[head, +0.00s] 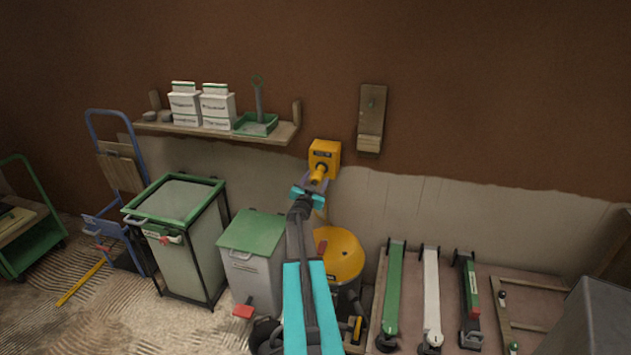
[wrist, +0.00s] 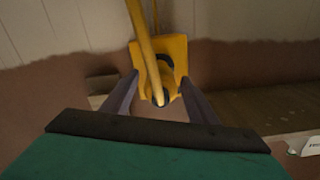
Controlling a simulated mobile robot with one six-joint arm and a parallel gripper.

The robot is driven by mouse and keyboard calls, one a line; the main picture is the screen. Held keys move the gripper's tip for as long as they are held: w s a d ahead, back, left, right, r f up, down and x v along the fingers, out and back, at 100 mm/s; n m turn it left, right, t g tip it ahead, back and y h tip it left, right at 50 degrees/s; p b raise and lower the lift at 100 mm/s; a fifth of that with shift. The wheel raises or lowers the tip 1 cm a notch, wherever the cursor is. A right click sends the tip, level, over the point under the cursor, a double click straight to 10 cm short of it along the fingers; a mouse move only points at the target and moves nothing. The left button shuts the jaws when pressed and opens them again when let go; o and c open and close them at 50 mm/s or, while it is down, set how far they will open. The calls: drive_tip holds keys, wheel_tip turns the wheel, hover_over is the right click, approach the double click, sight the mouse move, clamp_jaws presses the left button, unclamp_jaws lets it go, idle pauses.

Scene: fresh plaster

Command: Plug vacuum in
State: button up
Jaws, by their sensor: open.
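A yellow wall socket box (head: 325,152) is fixed on the wall right of the shelf. It also shows in the wrist view (wrist: 180,54), with a dark round recess or ring on its face. A yellow plug (head: 318,174) sits at the front of the box; its cable (wrist: 145,40) runs away from it in the wrist view. Whether the plug is fully seated cannot be told. My gripper (head: 312,187) is open just in front of the box, its fingers apart on either side of the plug (wrist: 160,97). The yellow-topped vacuum (head: 343,257) stands below, partly hidden by my arm.
A shelf (head: 220,131) with white boxes and a green tray is left of the socket. A wooden wall board (head: 371,118) is to its right. Bins (head: 252,235) stand below left. Several long tools (head: 431,290) lean at lower right.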

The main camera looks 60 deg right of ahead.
sight(320, 173)
idle(0.3)
clamp_jaws()
drive_tip(key=x, duration=0.5)
drive_tip(key=shift+s+r+p, duration=0.1)
drive_tip(key=shift+p, duration=0.3)
drive_tip(key=shift+c, duration=1.3)
unclamp_jaws()
drive_tip(key=shift+d, duration=0.1)
drive_tip(key=shift+o, duration=1.3)
